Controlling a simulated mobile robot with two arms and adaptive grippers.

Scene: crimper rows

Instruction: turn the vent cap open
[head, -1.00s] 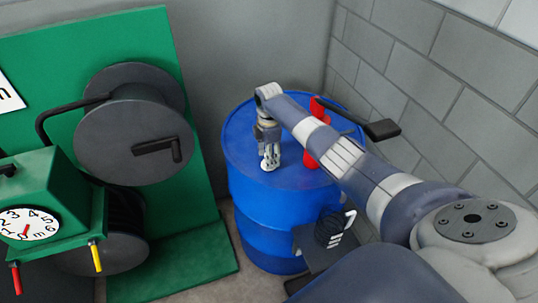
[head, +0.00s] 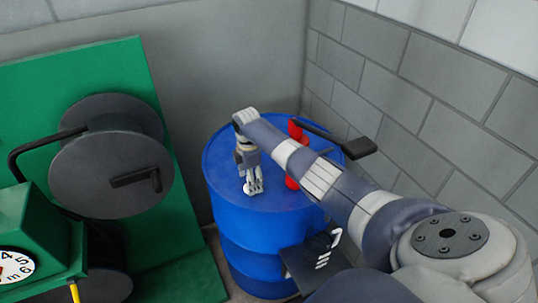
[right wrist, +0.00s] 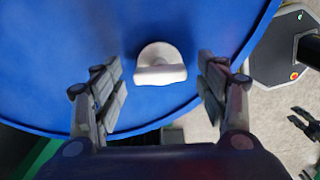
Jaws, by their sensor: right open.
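The pale vent cap (right wrist: 160,66), a round base with a raised grip bar, sits on the blue drum's top (right wrist: 60,50) in the right wrist view. My right gripper (right wrist: 162,88) is open and points down, with one finger on each side of the cap and a gap to both. In the head view my right gripper (head: 252,186) hangs over the front left part of the blue drum (head: 232,222). The cap cannot be made out there behind the fingers.
A red pump fitting (head: 292,183) with a black lever (head: 345,147) stands on the drum behind my right arm. A green stand with a dark reel (head: 110,165) is at left. Grey block walls close in behind and right.

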